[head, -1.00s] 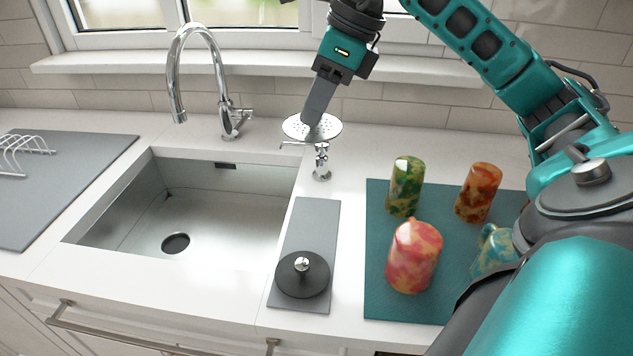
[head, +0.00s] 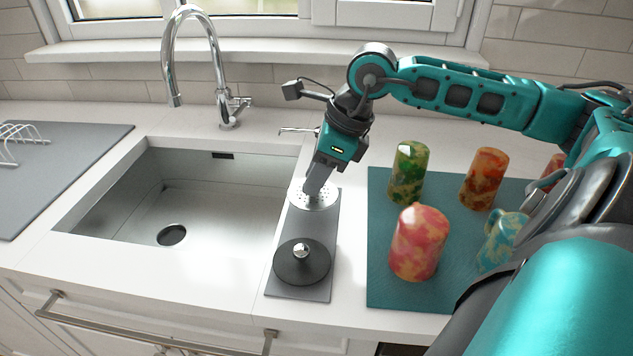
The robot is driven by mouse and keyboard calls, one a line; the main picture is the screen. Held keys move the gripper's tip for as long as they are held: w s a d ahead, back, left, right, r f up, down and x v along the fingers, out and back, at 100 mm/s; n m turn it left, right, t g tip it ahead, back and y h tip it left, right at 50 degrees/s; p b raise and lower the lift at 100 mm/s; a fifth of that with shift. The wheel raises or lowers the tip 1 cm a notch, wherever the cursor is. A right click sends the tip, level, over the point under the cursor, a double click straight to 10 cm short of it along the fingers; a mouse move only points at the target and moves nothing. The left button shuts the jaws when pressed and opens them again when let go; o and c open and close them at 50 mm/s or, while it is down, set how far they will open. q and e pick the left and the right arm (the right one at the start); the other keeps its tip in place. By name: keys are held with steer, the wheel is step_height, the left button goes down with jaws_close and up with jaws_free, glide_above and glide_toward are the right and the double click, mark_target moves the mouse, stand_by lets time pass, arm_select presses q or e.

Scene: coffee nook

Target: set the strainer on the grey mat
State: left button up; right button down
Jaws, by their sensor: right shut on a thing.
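The strainer (head: 327,201) is a round, silver, perforated disc. My right gripper (head: 318,186) is shut on it and partly covers it from above. The strainer is over the back end of the narrow grey mat (head: 322,233); I cannot tell whether it touches the mat. A dark round lid-like piece with a silver knob (head: 301,264) sits on the front part of this mat. My left gripper is not in view.
The sink (head: 185,195) with its tall faucet (head: 222,75) lies left. A larger grey mat (head: 75,165) with a wire rack (head: 22,135) is farther left. Right, a teal mat (head: 390,285) holds several patterned vessels, including a pink one (head: 418,243). A small tap (head: 297,130) is behind my gripper.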

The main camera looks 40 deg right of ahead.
mark_target(328, 196)
step_height(328, 196, down, 3)
steer(key=shift+r, duration=0.1)
steer(key=c, duration=1.4)
jaws_free()
steer(key=o, duration=0.5)
